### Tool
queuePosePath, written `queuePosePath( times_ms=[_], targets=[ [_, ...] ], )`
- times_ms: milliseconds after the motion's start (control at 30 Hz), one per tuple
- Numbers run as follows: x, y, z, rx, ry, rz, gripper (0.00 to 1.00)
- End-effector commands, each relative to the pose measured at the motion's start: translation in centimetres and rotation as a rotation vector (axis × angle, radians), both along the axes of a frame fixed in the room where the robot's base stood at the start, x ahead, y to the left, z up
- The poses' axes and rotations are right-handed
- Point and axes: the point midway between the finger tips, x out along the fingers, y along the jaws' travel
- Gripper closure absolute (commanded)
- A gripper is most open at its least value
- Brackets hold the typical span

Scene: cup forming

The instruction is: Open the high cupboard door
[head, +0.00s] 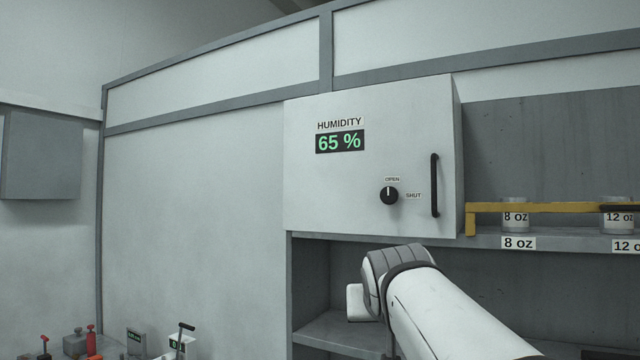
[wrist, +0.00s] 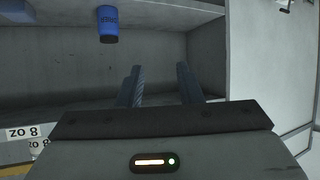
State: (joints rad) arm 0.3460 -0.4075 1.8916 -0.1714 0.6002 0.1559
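The high cupboard door (head: 340,195) is a pale panel in the head view and looks closed. Its black vertical bar handle (head: 435,185) is near the right edge. A round black knob (head: 389,195) sits left of the handle, its white mark pointing up to the OPEN label. A HUMIDITY display (head: 340,141) reads 65 %. My gripper (wrist: 158,82) shows in the wrist view with its two fingers apart and nothing between them. It faces a grey recess and is clear of the handle. In the head view my arm is below the door, and the fingers cannot be made out there.
Right of the cupboard, a yellow bar (head: 540,207) runs before cups on a shelf (head: 575,241) labelled 8 oz and 12 oz. Open shelving (head: 320,325) lies below the door. A blue cylinder (wrist: 108,24) shows in the wrist view. Red and black handles stand at lower left.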

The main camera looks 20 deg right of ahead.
Motion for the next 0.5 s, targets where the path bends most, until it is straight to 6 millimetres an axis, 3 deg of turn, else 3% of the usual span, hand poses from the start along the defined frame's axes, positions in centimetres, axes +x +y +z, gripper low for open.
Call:
queuePosePath(
  times_ms=[33,100,200,333,500],
  targets=[
    [0.3,-2.6,4.6,-0.042,-0.095,-0.056,0.67],
    [0.1,-5.2,10.0,-0.096,-0.209,-0.114,0.67],
    [-0.8,-7.8,15.9,-0.164,-0.332,-0.173,0.67],
    [-1.8,-9.4,20.3,-0.218,-0.421,-0.213,0.67],
    [-1.3,-10.5,21.9,-0.238,-0.45,-0.225,0.67]
  ],
)
